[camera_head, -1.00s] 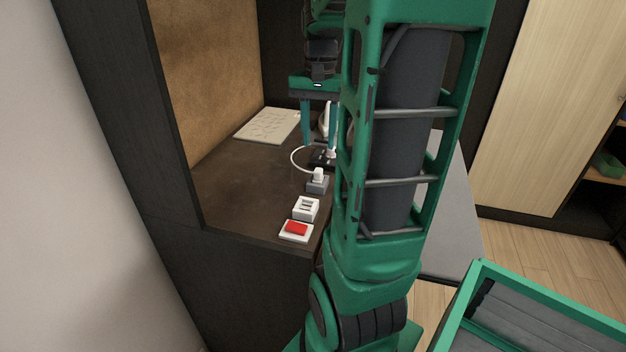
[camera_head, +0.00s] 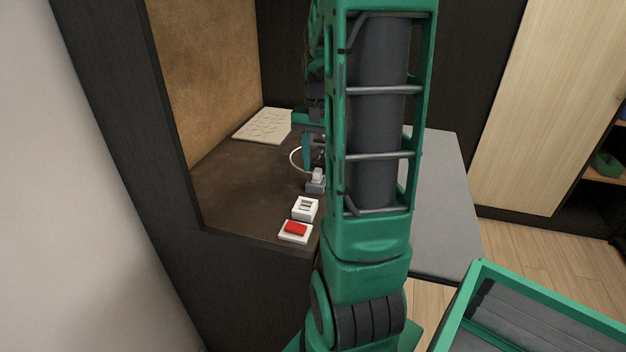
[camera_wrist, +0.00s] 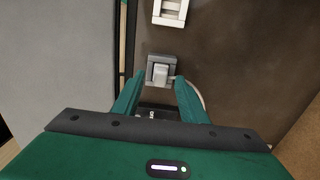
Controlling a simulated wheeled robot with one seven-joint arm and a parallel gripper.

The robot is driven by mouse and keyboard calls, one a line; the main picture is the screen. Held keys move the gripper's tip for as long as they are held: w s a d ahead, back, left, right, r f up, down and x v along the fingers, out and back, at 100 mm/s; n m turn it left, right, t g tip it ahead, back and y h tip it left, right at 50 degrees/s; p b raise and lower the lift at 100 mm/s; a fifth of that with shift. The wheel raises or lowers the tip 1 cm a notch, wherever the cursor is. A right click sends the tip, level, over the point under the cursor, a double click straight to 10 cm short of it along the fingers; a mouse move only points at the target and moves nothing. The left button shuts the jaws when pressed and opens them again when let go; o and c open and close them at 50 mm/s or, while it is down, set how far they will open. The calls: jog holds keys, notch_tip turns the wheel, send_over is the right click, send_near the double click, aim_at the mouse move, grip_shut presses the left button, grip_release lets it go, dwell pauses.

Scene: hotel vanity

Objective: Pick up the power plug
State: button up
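A light grey-white plug-like block, likely the power plug (camera_wrist: 160,75), sits upright in a grey square base (camera_wrist: 150,60) in the wrist view. In the head view the plug (camera_head: 318,173) and its base (camera_head: 314,187) stand on the brown counter, partly beside my arm. My gripper (camera_wrist: 158,84) is open in the wrist view, one finger on each side of the plug's near edge. The fingers look empty; whether they touch it I cannot tell. In the head view my arm hides most of my gripper (camera_head: 308,150).
A white socket block (camera_head: 305,208) and a red switch on a white plate (camera_head: 296,229) stand nearer on the counter (camera_head: 240,195). A white cable (camera_head: 294,158) curves behind the plug. A paper sheet (camera_head: 263,124) lies at the back. The counter's left is clear.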

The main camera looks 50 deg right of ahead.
jog(key=shift+f, duration=0.55)
grip_shut()
jog(key=shift+r, duration=0.15)
